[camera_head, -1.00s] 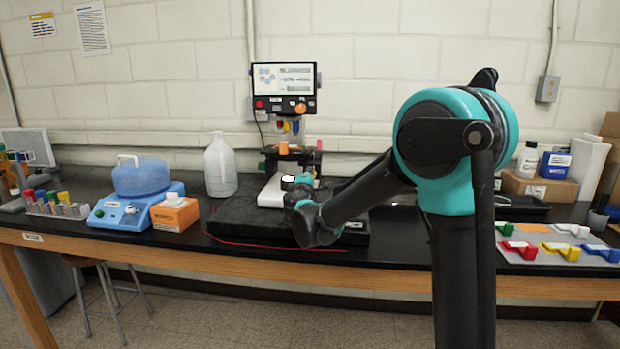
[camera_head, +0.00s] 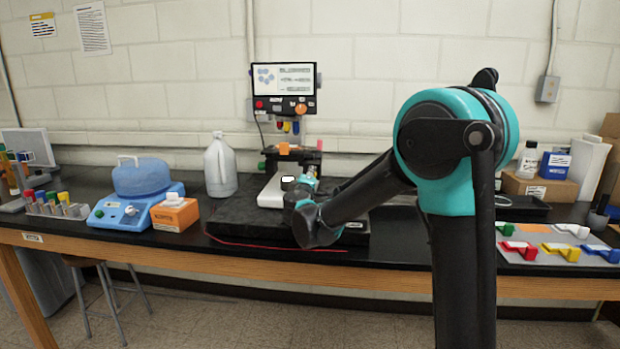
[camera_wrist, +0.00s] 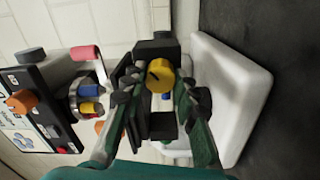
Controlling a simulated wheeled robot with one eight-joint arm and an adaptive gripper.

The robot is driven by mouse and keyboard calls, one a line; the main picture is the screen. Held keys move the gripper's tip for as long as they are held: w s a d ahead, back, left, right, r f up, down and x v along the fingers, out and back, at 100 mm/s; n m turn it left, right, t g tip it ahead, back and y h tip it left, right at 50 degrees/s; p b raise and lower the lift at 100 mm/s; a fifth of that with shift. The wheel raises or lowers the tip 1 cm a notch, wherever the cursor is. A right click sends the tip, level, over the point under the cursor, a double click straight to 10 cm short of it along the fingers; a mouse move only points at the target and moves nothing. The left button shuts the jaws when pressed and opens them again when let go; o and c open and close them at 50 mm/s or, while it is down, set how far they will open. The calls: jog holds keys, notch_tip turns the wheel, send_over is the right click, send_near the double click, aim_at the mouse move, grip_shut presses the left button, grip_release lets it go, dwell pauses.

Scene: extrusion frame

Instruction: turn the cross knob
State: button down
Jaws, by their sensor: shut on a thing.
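In the wrist view a round yellow knob face (camera_wrist: 160,75) with a dark mark sits in front of a black upright block (camera_wrist: 158,50). I take it for the cross knob; its cross arms are not clear. My gripper (camera_wrist: 161,93) has one finger on each side of it, with dark pads close to its edges. The jaws are closed in on the knob, but the exact contact is hidden. In the head view my wrist (camera_head: 304,195) reaches to the small white-based device (camera_head: 271,193), and the knob is too small to make out.
A control panel with a screen (camera_head: 284,90) stands behind the device. A white jug (camera_head: 220,168), a blue machine (camera_head: 135,203) and an orange box (camera_head: 175,213) stand to the left. Coloured handles (camera_head: 567,252) lie at the right.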

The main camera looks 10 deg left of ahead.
jog(key=c, duration=1.2)
grip_release()
jog(key=shift+s, duration=0.15)
jog(key=s, duration=1.1)
jog(key=shift+s+a, duration=0.2)
jog(key=shift+s, duration=0.2)
jog(key=shift+d, duration=0.1)
